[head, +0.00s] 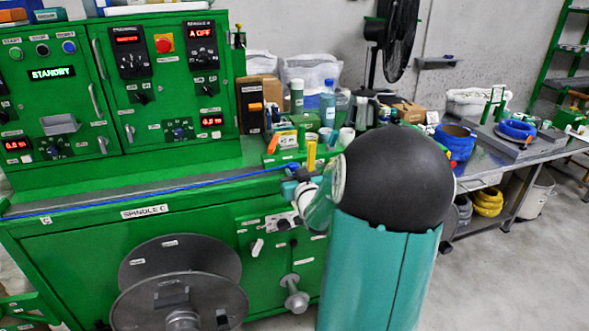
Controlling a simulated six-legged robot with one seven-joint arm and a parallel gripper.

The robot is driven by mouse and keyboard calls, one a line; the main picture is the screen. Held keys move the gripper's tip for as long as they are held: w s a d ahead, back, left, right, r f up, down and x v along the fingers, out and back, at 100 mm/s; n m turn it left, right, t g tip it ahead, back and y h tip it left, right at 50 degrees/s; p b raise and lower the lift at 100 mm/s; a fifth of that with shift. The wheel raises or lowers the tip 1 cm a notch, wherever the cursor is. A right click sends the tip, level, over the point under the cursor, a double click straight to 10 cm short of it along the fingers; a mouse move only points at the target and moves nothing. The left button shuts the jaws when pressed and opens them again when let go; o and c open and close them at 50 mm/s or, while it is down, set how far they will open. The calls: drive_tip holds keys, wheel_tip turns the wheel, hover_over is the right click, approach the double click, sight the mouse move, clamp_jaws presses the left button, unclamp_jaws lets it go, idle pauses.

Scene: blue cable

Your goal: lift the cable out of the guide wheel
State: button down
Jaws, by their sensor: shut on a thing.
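The blue cable (150,195) runs as a nearly straight line along the front ledge of the green machine, from the left edge of the head view up to my gripper. My gripper (291,171) is shut on the cable near the right end of the ledge; its fingertips are small and partly hidden by my wrist. I cannot make out the guide wheel clearly. My arm covers the area just right of the gripper, so I cannot tell whether the cable sits in the wheel.
Yellow posts (311,155) stand close beside my gripper. Bottles (327,106) and boxes crowd the bench behind. A large grey reel (180,285) is on the machine's front below.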

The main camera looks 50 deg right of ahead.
drive_tip(key=shift+s+a+f, duration=0.15)
drive_tip(key=shift+s+a, duration=0.25)
drive_tip(key=shift+a, duration=0.3)
drive_tip(key=shift+s+a+f, duration=0.1)
drive_tip(key=shift+s+a, duration=0.3)
drive_tip(key=shift+a, duration=0.25)
drive_tip(key=shift+s+a+f, duration=0.15)
drive_tip(key=shift+s+a, duration=0.25)
drive_tip(key=shift+a, duration=0.3)
